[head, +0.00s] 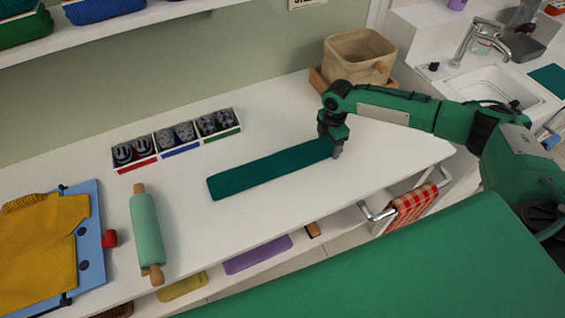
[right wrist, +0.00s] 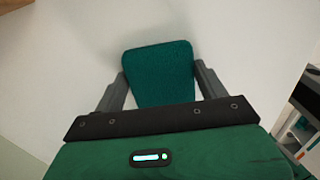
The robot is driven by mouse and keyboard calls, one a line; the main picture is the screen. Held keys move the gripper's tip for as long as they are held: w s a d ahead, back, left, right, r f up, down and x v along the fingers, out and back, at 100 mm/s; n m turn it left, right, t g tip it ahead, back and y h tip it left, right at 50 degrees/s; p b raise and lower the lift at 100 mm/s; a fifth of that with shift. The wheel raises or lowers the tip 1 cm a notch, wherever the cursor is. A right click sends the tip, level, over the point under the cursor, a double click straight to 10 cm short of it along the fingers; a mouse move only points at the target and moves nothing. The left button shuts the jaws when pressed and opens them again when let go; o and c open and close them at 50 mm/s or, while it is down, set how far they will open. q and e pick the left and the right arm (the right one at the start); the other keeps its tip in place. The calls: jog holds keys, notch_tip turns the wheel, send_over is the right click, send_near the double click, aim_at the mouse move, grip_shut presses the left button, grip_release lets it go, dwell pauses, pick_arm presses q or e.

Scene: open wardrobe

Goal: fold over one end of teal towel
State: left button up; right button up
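The teal towel (head: 265,170) lies as a long, narrow flat strip on the white counter, running from lower left to upper right. My right gripper (head: 336,152) points down at the strip's right end. In the right wrist view, the gripper (right wrist: 160,72) has its fingers spread, one on each side of the towel (right wrist: 158,70), with a rounded towel end showing beyond them. Whether the fingers touch the towel's edges is hard to tell. My left gripper is not in view.
A three-part box (head: 177,137) of patterned items stands behind the towel. A green rolling pin (head: 146,229) and a yellow garment (head: 45,245) on a blue board (head: 90,215) lie left. A beige basket (head: 358,57) stands behind my gripper. The counter's front is clear.

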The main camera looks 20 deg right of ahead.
jog(key=shift+a+r+h+p, duration=0.15)
jog(key=shift+r+h+p, duration=0.35)
jog(key=shift+r+p, duration=0.65)
jog(key=shift+a+r+h+p, duration=0.15)
jog(key=shift+r+h+p, duration=0.5)
jog(key=shift+p, duration=0.9)
jog(key=shift+r, duration=0.2)
jog(key=r+h+p, duration=0.1)
jog(key=p, duration=0.1)
jog(key=a+r+h+p, duration=0.1)
jog(key=r+p, duration=0.1)
jog(key=shift+a+r+p, duration=0.15)
jog(key=shift+p, duration=0.25)
jog(key=shift+a+r+h, duration=0.1)
jog(key=shift+r+h, duration=0.05)
jog(key=shift+h, duration=0.2)
